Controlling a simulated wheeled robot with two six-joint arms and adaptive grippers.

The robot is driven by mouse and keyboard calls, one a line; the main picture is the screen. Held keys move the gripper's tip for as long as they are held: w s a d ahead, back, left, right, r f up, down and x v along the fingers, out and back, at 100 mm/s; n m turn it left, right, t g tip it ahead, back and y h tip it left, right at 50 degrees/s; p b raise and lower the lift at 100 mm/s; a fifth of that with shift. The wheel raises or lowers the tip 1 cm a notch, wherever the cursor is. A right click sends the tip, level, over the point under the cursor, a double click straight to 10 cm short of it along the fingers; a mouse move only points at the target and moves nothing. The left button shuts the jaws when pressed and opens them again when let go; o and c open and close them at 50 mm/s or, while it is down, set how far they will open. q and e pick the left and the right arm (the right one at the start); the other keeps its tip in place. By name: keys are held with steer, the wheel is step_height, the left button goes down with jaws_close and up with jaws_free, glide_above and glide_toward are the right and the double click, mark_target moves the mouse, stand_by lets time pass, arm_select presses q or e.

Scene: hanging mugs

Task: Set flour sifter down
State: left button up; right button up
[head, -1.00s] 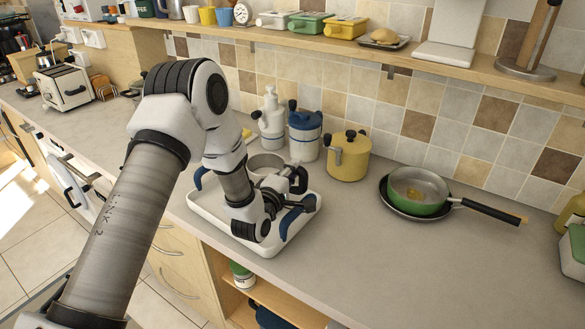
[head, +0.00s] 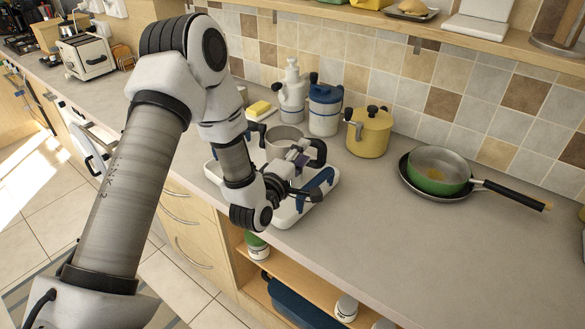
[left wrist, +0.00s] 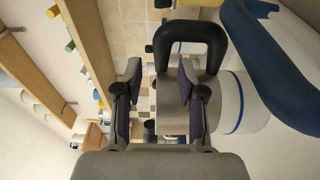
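The flour sifter (head: 285,136) is a grey metal cup with a black loop handle. My left gripper (head: 300,170) is just in front of the handle, low over the tray. In the left wrist view its fingers (left wrist: 160,80) are apart, with nothing clamped between them. The black loop (left wrist: 188,24) shows just past the fingertips there, partly behind one finger. The arm hides part of the tray. My right gripper is not in view.
A white bottle (head: 292,98), a blue-lidded canister (head: 325,115) and a yellow pot (head: 370,135) stand close behind the tray. A green pan (head: 440,172) sits to the right. The counter front right is clear. Open shelves lie below.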

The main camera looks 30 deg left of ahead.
arm_select(q)
steer(key=s+b, duration=0.1)
steer(key=s, duration=0.5)
steer(key=shift+d, duration=0.15)
